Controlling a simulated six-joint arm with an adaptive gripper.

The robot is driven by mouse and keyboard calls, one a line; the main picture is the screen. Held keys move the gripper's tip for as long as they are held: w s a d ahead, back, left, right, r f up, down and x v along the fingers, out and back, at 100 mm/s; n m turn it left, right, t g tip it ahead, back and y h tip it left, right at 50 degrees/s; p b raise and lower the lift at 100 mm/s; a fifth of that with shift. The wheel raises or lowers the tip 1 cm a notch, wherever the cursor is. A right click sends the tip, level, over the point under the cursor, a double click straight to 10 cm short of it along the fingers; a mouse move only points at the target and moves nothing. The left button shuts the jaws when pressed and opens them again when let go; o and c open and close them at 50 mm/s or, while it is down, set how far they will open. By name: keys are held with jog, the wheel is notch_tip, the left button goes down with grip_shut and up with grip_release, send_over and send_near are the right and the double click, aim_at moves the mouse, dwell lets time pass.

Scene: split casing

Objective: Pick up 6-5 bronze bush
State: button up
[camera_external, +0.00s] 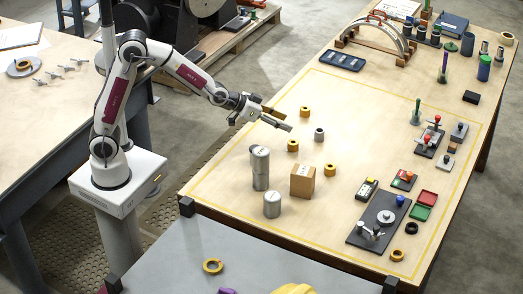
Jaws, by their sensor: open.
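Several small bronze-coloured bushes stand on the wooden table: one at the back (305,111), one in the middle (293,146) and one nearer the front (329,170). A grey bush (319,134) stands among them. Any size marks are too small to read, so I cannot tell which one is 6-5. My gripper (281,117) is open and empty, its fingers pointing right above the table's left part. It is to the left of the back bush and apart from all the bushes.
Grey cylinders (260,168) and a brown box (302,181) stand front-left. A dark plate with metal parts (378,220) lies front-right. The table's middle right of the bushes is mostly clear.

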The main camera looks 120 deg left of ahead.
jog(key=s+a+f+n+g+y, duration=0.1)
jog(key=a+f, duration=0.1)
jog(key=a, duration=0.3)
jog(key=s+a+f+n+y, duration=0.1)
jog(key=s+a+f, duration=0.15)
jog(key=a, duration=0.35)
jog(key=n+g+y, duration=0.2)
jog(key=y, duration=0.1)
send_near(307, 108)
jog(key=shift+s, duration=0.25)
jog(key=shift+x, duration=1.25)
jog(key=shift+w, duration=0.1)
jog(key=shift+x, duration=2.6)
jog(key=shift+w+d, duration=0.1)
jog(key=shift+d, duration=0.05)
jog(key=shift+r, duration=0.1)
grip_shut()
